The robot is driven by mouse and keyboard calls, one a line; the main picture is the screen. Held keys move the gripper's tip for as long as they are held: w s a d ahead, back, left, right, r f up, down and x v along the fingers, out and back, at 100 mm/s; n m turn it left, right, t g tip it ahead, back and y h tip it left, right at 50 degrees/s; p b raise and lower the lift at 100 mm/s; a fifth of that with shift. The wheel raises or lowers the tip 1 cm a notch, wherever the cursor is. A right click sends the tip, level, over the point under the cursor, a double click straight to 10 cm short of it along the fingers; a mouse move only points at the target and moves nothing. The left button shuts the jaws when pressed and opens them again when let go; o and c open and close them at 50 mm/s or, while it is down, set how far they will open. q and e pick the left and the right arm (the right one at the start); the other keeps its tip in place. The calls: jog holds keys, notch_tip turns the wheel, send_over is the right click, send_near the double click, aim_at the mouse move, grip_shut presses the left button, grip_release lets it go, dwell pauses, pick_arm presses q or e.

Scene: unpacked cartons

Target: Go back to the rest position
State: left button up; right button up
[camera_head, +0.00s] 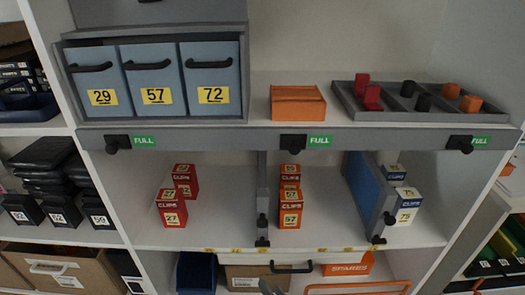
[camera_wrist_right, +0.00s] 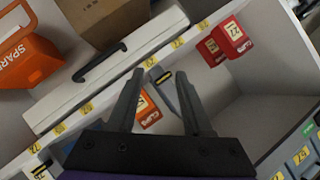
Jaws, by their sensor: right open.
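My right gripper (camera_wrist_right: 160,75) is open and empty in the right wrist view, its two dark fingers apart. An orange clips box (camera_wrist_right: 149,112) shows between the fingers, beyond them; I see no contact. My left gripper is not in view.
The middle shelf holds red clips boxes (camera_head: 173,207), orange ones (camera_head: 290,207) and white-blue ones (camera_head: 404,206), split by dividers. Above are blue numbered bins (camera_head: 152,78), an orange box (camera_head: 297,103) and a grey tray (camera_head: 345,103) with small blocks. A carton (camera_head: 255,278) stands below.

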jog(key=s+d+f+n+g+h, duration=0.2)
jog(key=s+d+g+h, duration=0.15)
jog(key=s+d, duration=0.45)
jog(key=s+d+f+n+g+h, duration=0.25)
jog(key=s+d+g, duration=0.25)
jog(key=s+d, duration=0.3)
pick_arm(q)
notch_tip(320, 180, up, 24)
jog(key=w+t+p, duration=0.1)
jog(key=p, duration=2)
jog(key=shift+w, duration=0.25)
pick_arm(e)
notch_tip(320, 180, up, 23)
jog(key=w+t, duration=0.1)
jog(key=w, duration=0.1)
jog(key=shift+w+a+t+y, duration=0.2)
jog(key=shift+a+t+y, duration=0.15)
jog(key=shift+a, duration=0.1)
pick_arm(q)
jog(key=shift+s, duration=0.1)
pick_arm(e)
jog(key=shift+o, duration=0.2)
